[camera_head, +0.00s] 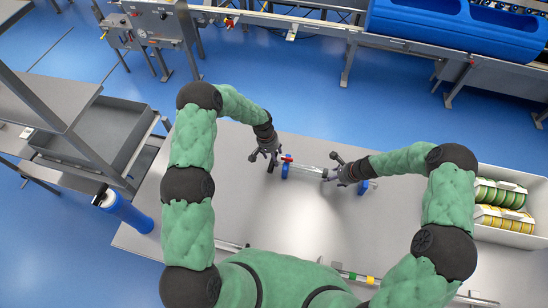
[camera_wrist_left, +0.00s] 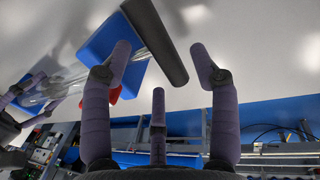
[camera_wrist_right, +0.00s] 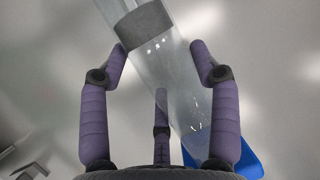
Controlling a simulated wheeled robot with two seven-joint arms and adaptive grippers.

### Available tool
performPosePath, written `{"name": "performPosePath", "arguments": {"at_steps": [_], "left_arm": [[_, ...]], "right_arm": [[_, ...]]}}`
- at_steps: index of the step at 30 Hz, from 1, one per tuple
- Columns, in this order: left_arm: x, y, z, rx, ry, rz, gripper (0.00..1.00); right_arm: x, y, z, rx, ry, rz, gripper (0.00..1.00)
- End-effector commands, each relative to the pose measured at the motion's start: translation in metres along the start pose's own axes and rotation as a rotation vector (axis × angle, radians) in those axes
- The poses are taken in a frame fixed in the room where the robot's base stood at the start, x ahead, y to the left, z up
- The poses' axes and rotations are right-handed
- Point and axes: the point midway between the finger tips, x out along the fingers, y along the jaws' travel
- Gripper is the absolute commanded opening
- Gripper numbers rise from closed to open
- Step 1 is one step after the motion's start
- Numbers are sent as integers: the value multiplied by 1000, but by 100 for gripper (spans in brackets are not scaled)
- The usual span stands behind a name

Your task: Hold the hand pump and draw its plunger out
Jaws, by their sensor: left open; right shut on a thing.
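The hand pump (camera_head: 308,170) lies on the grey table, resting in blue holders (camera_head: 285,170). Its clear barrel (camera_wrist_right: 165,75) with a grey band (camera_wrist_right: 145,24) passes between the fingers of my right gripper (camera_wrist_right: 160,55), which is shut on it. In the head view my right gripper (camera_head: 333,173) is at the right part of the barrel. A dark grey bar handle (camera_wrist_left: 156,42) at the pump's left end lies between the spread fingers of my left gripper (camera_wrist_left: 160,55), which is open. In the head view my left gripper (camera_head: 266,157) is by that end. A red part (camera_wrist_left: 115,95) sits by the blue holder.
A white bin (camera_head: 510,237) with green and yellow items is at the table's right. A blue cylinder (camera_head: 128,212) is at its left edge. A rod with coloured bands (camera_head: 355,277) lies near the front. The table between the left edge and the pump looks clear.

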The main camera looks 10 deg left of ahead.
Motion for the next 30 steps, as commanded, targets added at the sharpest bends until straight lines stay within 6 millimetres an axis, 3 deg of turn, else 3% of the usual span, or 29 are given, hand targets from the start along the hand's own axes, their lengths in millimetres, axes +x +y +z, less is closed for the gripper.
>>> {"name": "performPosePath", "arguments": {"at_steps": [6, 15, 17, 22, 27, 30], "left_arm": [[15, 0, 0, -1, 1, 0, 61], [16, 0, 0, -1, 1, 0, 61], [16, 0, 0, -1, 1, 0, 47], [16, 0, 0, -1, 2, 0, 0], [15, -2, -1, -2, 4, 0, 0], [13, -14, -3, -6, 7, 0, 0]], "right_arm": [[1, 2, 0, 0, -1, 3, 4], [1, 2, 0, 0, -1, 4, 4], [1, 2, 0, 0, -1, 4, 4], [1, 2, 0, 0, -1, 4, 4], [1, 3, 0, -2, -2, 5, 4], [1, 3, 1, -2, -2, 5, 4]]}}
